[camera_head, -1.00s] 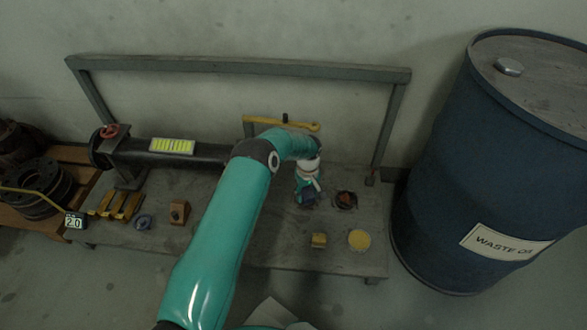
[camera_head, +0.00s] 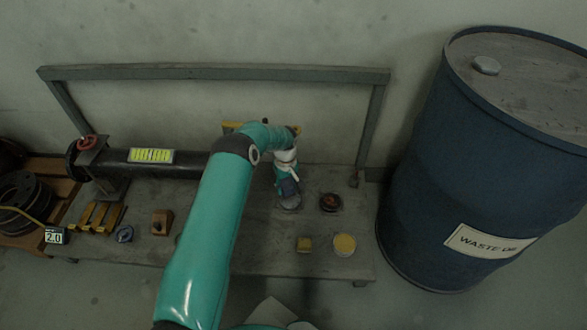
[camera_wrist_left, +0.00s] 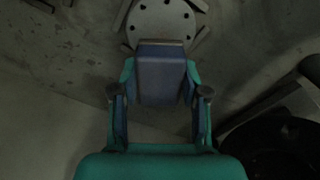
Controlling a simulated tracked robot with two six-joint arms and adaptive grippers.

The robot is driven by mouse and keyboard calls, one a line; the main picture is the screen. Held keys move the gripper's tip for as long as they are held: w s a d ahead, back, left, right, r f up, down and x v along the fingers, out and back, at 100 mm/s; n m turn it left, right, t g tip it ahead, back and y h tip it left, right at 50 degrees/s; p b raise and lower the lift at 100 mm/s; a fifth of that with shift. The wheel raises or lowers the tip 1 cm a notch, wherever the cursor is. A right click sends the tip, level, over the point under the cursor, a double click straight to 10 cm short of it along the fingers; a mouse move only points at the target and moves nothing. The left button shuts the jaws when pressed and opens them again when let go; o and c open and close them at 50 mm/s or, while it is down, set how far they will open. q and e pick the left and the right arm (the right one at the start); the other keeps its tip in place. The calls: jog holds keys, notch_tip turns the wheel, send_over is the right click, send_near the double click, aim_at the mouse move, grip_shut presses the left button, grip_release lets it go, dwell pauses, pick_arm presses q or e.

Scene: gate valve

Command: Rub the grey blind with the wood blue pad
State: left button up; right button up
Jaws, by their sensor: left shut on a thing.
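My left gripper (camera_head: 287,178) reaches down over the bench's middle right. It is shut on a dark blue block-shaped pad (camera_head: 290,187). In the left wrist view the pad (camera_wrist_left: 160,75) sits between the two fingers of the gripper (camera_wrist_left: 160,95). The grey blind is a round flat disc with bolt holes around its edge. It shows just beyond the pad in the left wrist view (camera_wrist_left: 165,18) and just below it in the head view (camera_head: 289,204). The pad overlaps the blind's near edge in the wrist view; I cannot tell whether they touch. My right gripper is not in view.
A dark round part with a reddish middle (camera_head: 331,202) lies right of the blind. A yellow block (camera_head: 304,244) and yellow disc (camera_head: 344,244) lie in front. A black pipe (camera_head: 190,163) runs behind, left. A blue drum (camera_head: 480,170) stands right of the bench.

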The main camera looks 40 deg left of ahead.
pick_arm(q)
jog(key=shift+w+d+r+p, duration=0.2)
jog(key=shift+w+r, duration=0.05)
jog(key=shift+r, duration=0.4)
jog(key=shift+w+d+r+p, duration=0.2)
jog(key=shift+r, duration=0.4)
jog(key=shift+w+d+r+p, duration=0.15)
jog(key=shift+r+p, duration=1)
jog(key=shift+r, duration=1.1)
